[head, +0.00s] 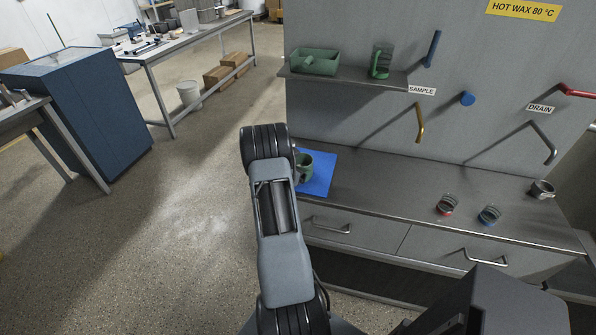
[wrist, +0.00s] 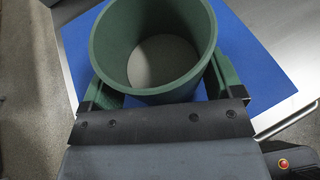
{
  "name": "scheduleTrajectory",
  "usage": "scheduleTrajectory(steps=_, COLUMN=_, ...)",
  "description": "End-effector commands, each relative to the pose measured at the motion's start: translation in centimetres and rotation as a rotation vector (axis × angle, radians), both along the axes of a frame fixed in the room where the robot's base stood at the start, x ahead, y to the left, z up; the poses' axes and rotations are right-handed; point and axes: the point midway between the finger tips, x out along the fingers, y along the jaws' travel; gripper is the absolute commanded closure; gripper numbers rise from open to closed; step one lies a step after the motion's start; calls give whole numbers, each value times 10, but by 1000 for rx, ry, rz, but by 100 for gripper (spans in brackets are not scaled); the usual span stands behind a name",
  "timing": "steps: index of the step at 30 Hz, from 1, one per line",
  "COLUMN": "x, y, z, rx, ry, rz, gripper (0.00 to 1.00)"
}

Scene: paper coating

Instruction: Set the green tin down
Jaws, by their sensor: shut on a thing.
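The green tin (wrist: 205,30) is open-topped and looks empty, with a grey bottom inside. My gripper (wrist: 158,88) is shut on it, with one jaw on either side. In the head view the green tin (head: 307,165) shows just right of my arm, which hides part of it. It is over the blue mat (head: 322,180) on the counter, and the mat (wrist: 262,60) shows around and below it in the wrist view. The tin looks upright. I cannot tell whether it touches the mat.
A shelf (head: 345,80) above holds a green tray (head: 315,62) and a grey-and-green container (head: 380,62). On the counter (head: 400,190) stand a red-based tin (head: 446,204), a blue-based tin (head: 489,215) and a metal cup (head: 541,189). Handles stick out of the panel. The counter's middle is clear.

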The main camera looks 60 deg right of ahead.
Motion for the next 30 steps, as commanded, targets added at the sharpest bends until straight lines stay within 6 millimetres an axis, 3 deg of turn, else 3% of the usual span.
scheduleTrajectory(steps=9, x=0, y=0, z=-5, rx=0, ry=0, rz=0, gripper=44)
scheduleTrajectory(steps=10, x=0, y=0, z=-4, rx=0, ry=0, rz=0, gripper=11)
scheduleTrajectory(steps=13, x=0, y=0, z=-3, rx=1, ry=1, rz=0, gripper=1)
scheduleTrajectory(steps=24, x=0, y=1, z=4, rx=0, ry=1, rz=0, gripper=0)
scheduleTrajectory(steps=30, x=4, y=34, z=14, rx=0, ry=0, rz=4, gripper=0)
